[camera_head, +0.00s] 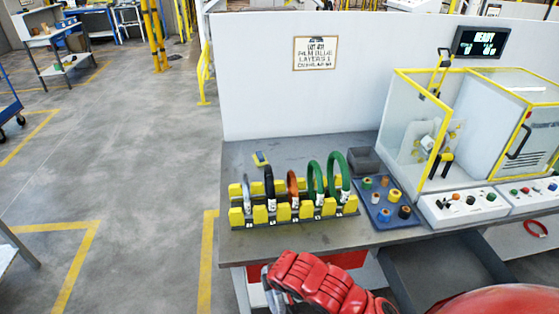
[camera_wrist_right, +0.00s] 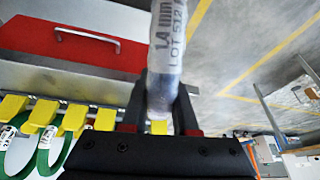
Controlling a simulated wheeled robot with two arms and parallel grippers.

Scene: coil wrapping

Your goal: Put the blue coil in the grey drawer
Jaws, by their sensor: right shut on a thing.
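My right gripper (camera_wrist_right: 160,112) is shut on the blue coil (camera_wrist_right: 162,92), which looks grey-blue under a pale wrap and has a printed white label. Only a short stretch of it shows close up. In the head view my red right arm reaches across the bottom, in front of the table edge, and hides the gripper. A greyish edge beside the arm is too small to identify. The grey drawer (camera_head: 430,275) stands open under the table at right, and what shows of its inside looks empty. My left gripper is out of view.
A yellow-slotted rack (camera_head: 300,215) holds grey, dark, orange and green coils upright. A red drawer (camera_wrist_right: 75,45) is under the table to the left of the grey one. A blue tray (camera_head: 385,213) of small rolls, a control box (camera_head: 460,205) and a yellow-framed machine are at right.

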